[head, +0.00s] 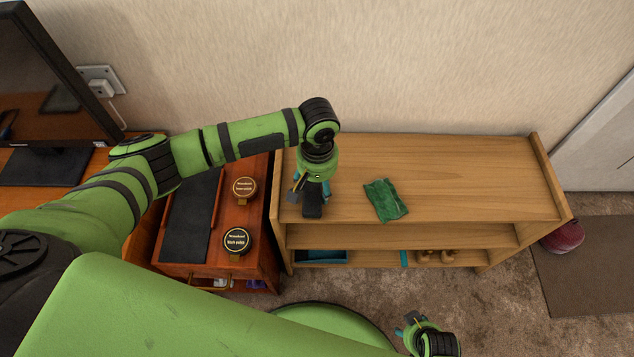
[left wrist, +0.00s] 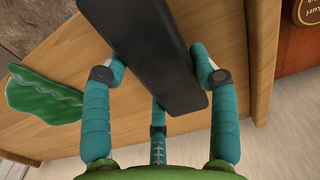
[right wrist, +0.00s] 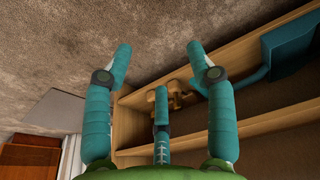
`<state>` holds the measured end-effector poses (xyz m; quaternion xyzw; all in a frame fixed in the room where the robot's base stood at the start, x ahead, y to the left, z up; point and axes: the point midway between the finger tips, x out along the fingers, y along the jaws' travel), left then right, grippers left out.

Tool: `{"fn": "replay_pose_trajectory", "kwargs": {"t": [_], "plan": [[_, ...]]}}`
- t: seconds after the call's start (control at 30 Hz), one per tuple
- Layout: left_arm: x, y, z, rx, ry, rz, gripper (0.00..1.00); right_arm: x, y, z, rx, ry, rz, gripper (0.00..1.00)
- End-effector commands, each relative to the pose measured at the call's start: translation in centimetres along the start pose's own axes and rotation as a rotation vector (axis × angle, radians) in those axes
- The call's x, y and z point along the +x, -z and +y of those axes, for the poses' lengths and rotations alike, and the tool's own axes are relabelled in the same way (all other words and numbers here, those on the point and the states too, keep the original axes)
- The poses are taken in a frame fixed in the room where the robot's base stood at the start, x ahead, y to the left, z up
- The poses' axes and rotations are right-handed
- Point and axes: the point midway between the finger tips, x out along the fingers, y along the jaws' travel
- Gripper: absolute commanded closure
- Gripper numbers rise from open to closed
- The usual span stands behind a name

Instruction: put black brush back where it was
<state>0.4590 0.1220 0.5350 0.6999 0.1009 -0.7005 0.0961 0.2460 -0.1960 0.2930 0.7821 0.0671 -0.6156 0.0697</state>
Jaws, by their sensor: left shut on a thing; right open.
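The black brush (head: 312,208) is a dark block held by my left gripper (head: 313,190) above the left end of the wooden shelf unit's top (head: 455,170). In the left wrist view the brush (left wrist: 150,45) sits between the teal fingers (left wrist: 160,72), with the shelf top behind it. I cannot tell whether the brush touches the shelf top. My right gripper (head: 412,325) is low in front of the shelf unit. In the right wrist view its fingers (right wrist: 160,62) are apart with nothing between them.
A crumpled green packet (head: 385,199) lies on the shelf top, right of the brush. Lower shelves hold a teal container (head: 320,257) and small wooden pieces (head: 437,256). Two round-labelled items (head: 244,188) stand on the reddish cabinet at left. The shelf top's right half is clear.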

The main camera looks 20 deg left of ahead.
Motion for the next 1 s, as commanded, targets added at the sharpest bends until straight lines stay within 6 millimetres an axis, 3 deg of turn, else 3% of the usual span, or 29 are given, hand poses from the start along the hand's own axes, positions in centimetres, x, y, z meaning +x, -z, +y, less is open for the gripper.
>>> {"fn": "replay_pose_trajectory", "kwargs": {"t": [0.1, 0.13, 0.17, 0.2, 0.6, 0.77, 1.0], "plan": [[0.2, 0.0, 0.0, 0.0, 0.0, -0.001, 0.71, 0.0, 0.1, 0.0, 0.0, 0.0, 0.005, 0.43], [0.2, 0.0, 0.0, 0.001, 0.0, 0.0, 0.32, 0.1, 0.1, 0.0, -0.001, -0.001, 0.006, 0.43], [0.2, 0.0, 0.0, 0.001, 0.0, 0.0, 0.2, 0.1, 0.1, 0.0, -0.001, -0.001, 0.007, 0.43], [0.2, 0.0, 0.0, 0.001, 0.0, 0.0, 0.16, 0.1, 0.1, 0.0, -0.001, -0.001, 0.007, 0.43], [-0.2, 0.1, 0.0, 0.0, -0.001, 0.001, 0.16, 0.0, 0.1, 0.0, 0.0, -0.001, 0.004, 0.43], [-2.8, 0.1, 0.1, 0.0, -0.003, 0.002, 0.16, 0.3, 0.2, 0.1, -0.006, -0.002, 0.024, 0.43], [-8.1, 0.1, 0.1, 0.0, -0.003, 0.002, 0.16, 1.0, 0.7, 0.5, -0.016, -0.008, 0.084, 0.43]]}}
